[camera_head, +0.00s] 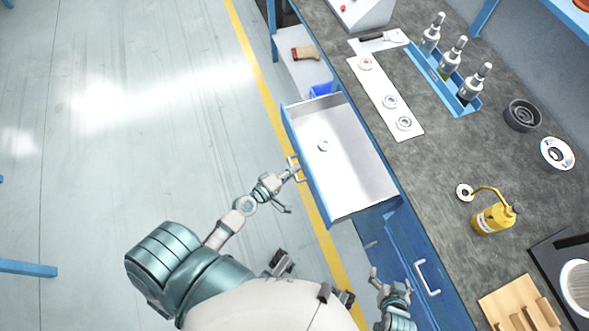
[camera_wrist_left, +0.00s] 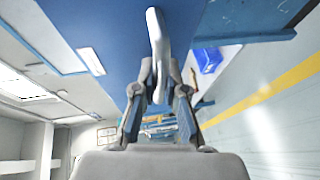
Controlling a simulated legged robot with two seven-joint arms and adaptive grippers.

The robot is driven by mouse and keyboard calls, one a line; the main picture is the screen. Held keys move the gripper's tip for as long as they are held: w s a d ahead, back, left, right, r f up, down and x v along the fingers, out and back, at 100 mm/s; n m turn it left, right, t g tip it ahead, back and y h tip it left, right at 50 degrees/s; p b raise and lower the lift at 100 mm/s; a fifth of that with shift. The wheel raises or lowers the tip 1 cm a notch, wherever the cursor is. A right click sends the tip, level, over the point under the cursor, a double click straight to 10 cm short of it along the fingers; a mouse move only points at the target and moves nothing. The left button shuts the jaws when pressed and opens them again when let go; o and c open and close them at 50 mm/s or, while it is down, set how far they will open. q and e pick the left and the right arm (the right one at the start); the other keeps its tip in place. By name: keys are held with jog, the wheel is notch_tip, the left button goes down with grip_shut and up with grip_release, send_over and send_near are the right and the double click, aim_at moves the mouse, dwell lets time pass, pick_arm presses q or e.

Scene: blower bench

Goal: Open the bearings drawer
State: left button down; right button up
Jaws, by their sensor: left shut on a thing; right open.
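The bearings drawer (camera_head: 350,178) stands pulled out from the blue bench, its light grey inside showing. One small ring-shaped bearing (camera_head: 323,145) lies on its floor. My left gripper (camera_head: 291,173) is shut on the drawer's handle (camera_head: 295,167) at the drawer's front face. In the left wrist view, the fingers of my left gripper (camera_wrist_left: 160,90) close around the pale handle (camera_wrist_left: 157,40) against the blue front. My right gripper (camera_head: 391,290) is open and empty, low in the head view beside the bench's lower front.
Another drawer handle (camera_head: 427,278) sits on the bench front near my right gripper. The floor at left is clear.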

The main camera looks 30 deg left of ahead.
pick_arm(q)
jog(key=shift+f, duration=0.2)
jog(key=c, duration=1.2)
grip_release()
jog(key=shift+a, duration=0.1)
jog(key=shift+r, duration=0.1)
jog(key=v, duration=1.2)
